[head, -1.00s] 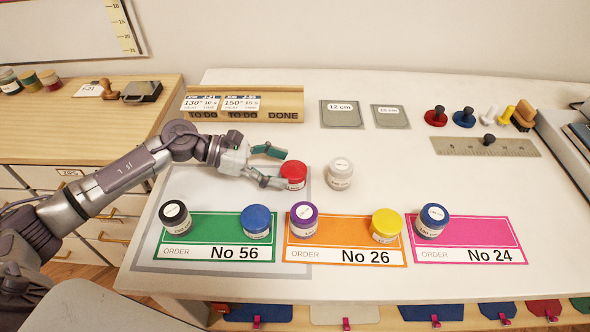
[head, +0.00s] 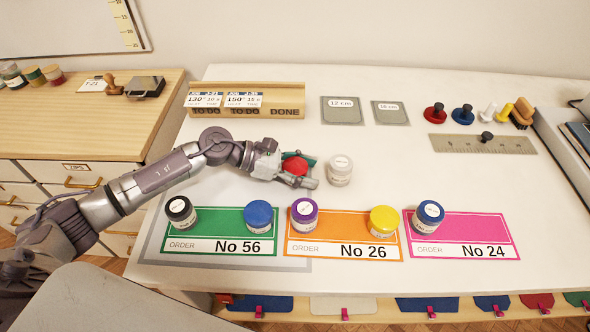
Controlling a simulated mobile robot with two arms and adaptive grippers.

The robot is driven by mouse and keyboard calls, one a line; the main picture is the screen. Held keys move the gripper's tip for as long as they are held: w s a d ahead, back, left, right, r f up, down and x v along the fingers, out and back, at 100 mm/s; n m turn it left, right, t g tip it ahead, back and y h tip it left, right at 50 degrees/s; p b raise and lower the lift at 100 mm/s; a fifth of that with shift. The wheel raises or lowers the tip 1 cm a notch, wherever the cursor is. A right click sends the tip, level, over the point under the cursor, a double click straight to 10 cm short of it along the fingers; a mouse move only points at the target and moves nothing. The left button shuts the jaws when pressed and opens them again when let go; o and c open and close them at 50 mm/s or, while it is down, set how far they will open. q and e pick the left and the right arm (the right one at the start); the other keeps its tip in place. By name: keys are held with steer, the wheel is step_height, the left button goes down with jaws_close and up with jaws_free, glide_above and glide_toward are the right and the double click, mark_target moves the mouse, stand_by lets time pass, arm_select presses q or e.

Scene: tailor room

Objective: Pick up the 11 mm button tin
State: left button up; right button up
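My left gripper (head: 307,171) is around a red-lidded tin (head: 294,165), with one finger on the far side and one on the near side. The near finger hides most of the tin's lower body. I cannot tell whether the fingers press on it. A white-lidded tin (head: 340,169) stands just right of the fingertips. Other tins stand on the order cards: black (head: 179,211), blue (head: 258,214), purple (head: 304,211), yellow (head: 383,219) and dark blue (head: 429,213). The size print on the tins is too small to read. My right gripper is not in view.
Order cards No 56 (head: 205,245), No 26 (head: 340,250) and No 24 (head: 485,230) lie along the table's front. A wooden card rack (head: 285,100) stands behind the gripper. A ruler (head: 500,146) and stamps lie at the right. The table's centre right is clear.

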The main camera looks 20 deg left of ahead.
arm_select(q)
steer(key=c, duration=0.6)
steer(key=shift+r, duration=0.1)
